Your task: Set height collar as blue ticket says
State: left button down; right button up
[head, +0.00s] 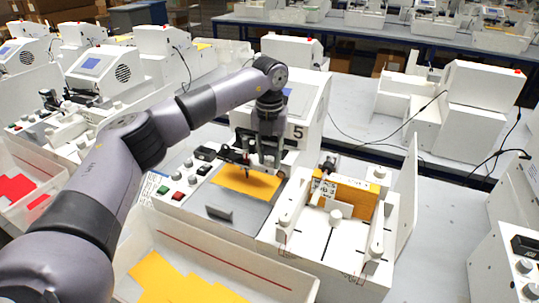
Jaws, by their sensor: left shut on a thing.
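My left gripper (264,164) reaches down in front of the plotter numbered 5 (297,132), over the far right edge of an orange sheet (232,182). It is shut on a small part at the pen carriage (236,158). The fingers hide most of that part, and I cannot tell whether it is the height collar. The orange sheet lies on the plotter's grey bed (247,208). I cannot make out a blue ticket. A small white label with dark print (325,187) is on the station to the right. My right gripper is not in view.
Red, green and white buttons (178,180) sit left of the bed. A white tray with orange sheets (172,282) is in front. At right, a white fixture (325,240) with knobs holds an orange panel (355,197), beside an upright white panel (407,190). Similar machines stand around.

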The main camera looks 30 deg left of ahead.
aim_at(270, 159)
pick_arm(q)
jog(key=m, duration=0.4)
jog(key=shift+m, duration=2.3)
jog(key=c, duration=1.3)
grip_release()
notch_tip(270, 159, up, 12)
